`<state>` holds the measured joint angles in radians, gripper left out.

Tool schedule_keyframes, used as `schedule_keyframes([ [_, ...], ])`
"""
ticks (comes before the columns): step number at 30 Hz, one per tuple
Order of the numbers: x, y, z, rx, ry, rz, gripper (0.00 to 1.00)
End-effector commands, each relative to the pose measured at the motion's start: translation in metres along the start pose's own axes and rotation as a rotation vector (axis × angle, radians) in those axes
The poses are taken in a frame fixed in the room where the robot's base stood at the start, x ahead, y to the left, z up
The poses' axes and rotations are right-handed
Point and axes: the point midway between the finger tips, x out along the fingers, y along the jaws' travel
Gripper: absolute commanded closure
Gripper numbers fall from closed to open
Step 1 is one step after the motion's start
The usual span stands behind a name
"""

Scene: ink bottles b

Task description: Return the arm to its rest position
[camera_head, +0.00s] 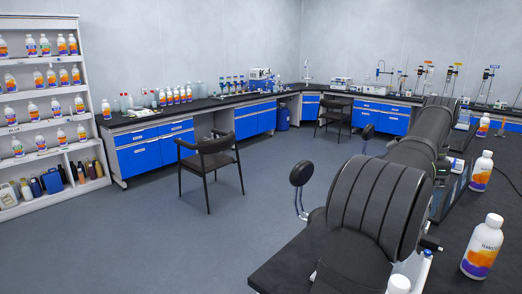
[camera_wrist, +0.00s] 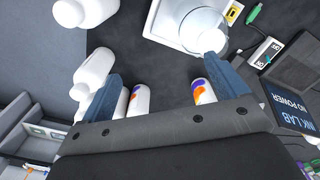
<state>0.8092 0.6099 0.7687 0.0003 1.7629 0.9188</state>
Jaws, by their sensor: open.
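My gripper (camera_wrist: 163,68) shows in the wrist view as two blue-grey fingers spread wide apart, with nothing held between them. Dark bench top shows in the gap. In the head view my black arm fills the right side over the bench, and the gripper itself is hidden there. White bottles with orange and purple labels stand on the bench: a near one (camera_head: 482,250), one behind it (camera_head: 481,173) and a farther one (camera_head: 483,127).
A white device (camera_wrist: 172,30) is at the top. A chair (camera_head: 208,160) and a bottle shelf (camera_head: 40,95) stand beyond open floor.

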Motion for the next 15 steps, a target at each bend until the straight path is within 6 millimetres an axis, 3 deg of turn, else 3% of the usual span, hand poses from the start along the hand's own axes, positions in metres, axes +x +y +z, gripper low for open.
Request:
schedule_keyframes([
  [15,0.022,-0.021,0.101,-0.003,0.0,0.0,0.09],
])
